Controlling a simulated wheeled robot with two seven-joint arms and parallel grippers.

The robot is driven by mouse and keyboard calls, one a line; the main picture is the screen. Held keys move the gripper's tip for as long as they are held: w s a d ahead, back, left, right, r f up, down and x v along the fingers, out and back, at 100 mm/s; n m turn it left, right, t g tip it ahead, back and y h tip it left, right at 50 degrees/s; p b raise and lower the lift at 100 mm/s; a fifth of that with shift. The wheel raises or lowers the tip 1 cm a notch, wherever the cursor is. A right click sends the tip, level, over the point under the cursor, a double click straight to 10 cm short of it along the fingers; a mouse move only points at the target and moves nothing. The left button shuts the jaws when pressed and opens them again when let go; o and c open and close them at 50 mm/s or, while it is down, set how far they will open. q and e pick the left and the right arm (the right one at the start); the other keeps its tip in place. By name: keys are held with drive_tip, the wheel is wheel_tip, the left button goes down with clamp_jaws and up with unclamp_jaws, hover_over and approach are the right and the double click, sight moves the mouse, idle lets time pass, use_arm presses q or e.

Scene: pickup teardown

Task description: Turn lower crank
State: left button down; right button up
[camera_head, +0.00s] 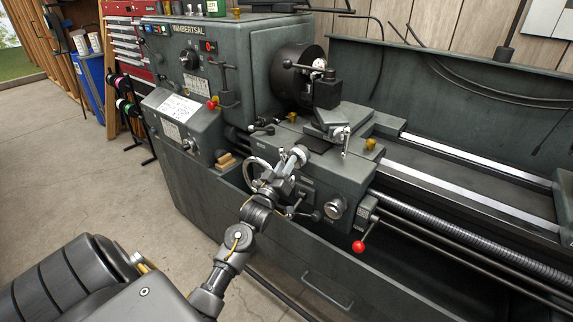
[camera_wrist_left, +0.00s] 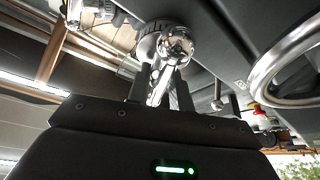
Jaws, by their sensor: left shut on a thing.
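A large grey-green lathe fills the head view, and its carriage carries a crank (camera_head: 299,154) with a shiny metal end. My left gripper (camera_head: 287,176) reaches up to the carriage front from below. In the left wrist view, the two dark fingers (camera_wrist_left: 162,88) stand on either side of the bright metal shaft of the crank (camera_wrist_left: 176,46), closed on it. The round chrome end and a knurled collar show just beyond the fingertips. The fingers hide part of the shaft. My right gripper is in neither view.
A chrome handwheel (camera_head: 254,178) sits close beside the gripper and shows large in the left wrist view (camera_wrist_left: 290,66). A red-knobbed lever (camera_head: 359,246) and a long leadscrew (camera_head: 440,226) lie to the right. Open concrete floor (camera_head: 75,175) lies left of the lathe.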

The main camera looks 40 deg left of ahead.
use_arm(q)
drive_tip(key=c, duration=1.5)
unclamp_jaws()
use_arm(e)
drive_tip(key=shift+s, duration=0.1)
